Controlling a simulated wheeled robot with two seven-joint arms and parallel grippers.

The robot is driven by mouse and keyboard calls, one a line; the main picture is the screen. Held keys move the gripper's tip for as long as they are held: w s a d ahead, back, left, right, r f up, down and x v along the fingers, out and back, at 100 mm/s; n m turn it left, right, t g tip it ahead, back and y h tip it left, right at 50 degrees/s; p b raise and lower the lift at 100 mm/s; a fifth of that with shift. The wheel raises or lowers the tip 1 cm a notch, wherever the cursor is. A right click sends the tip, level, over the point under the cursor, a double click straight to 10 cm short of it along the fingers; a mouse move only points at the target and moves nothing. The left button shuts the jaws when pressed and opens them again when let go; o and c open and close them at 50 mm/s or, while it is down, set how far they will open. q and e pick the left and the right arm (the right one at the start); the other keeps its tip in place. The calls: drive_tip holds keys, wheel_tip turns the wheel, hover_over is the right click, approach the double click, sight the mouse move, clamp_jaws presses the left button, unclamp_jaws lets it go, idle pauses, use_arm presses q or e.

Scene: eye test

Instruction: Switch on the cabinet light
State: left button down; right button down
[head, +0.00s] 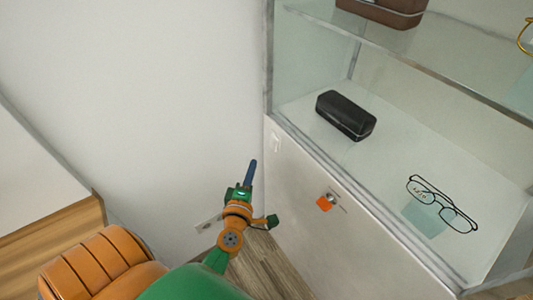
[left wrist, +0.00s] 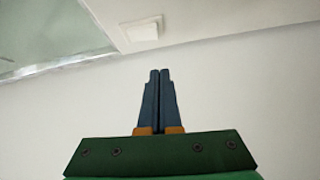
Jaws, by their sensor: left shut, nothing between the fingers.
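The display cabinet (head: 310,230) has a white lower front below its glass case. A small white switch (head: 276,142) sits at the upper left corner of that front, just under the glass. It also shows in the left wrist view (left wrist: 143,29) as a white rocker on a square plate, above and slightly left of my fingertips. Whether it is pressed I cannot tell. My left gripper (head: 253,163) is shut and empty, its blue fingers together, also in the left wrist view (left wrist: 160,72). It is apart from the switch, lower and to its left in the head view. My right gripper is not in view.
An orange tag (head: 324,204) hangs at a lock on the cabinet front. Behind the glass are a black case (head: 345,115), black glasses (head: 443,204) and a brown case (head: 385,10). A wall socket (head: 208,225) is low on the wall. A wooden-edged unit (head: 50,233) stands left.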

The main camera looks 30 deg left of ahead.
sight(274, 142)
use_arm(q)
drive_tip(key=w, duration=0.7)
drive_tip(key=shift+f+b, duration=0.4)
drive_tip(key=shift+d, duration=0.1)
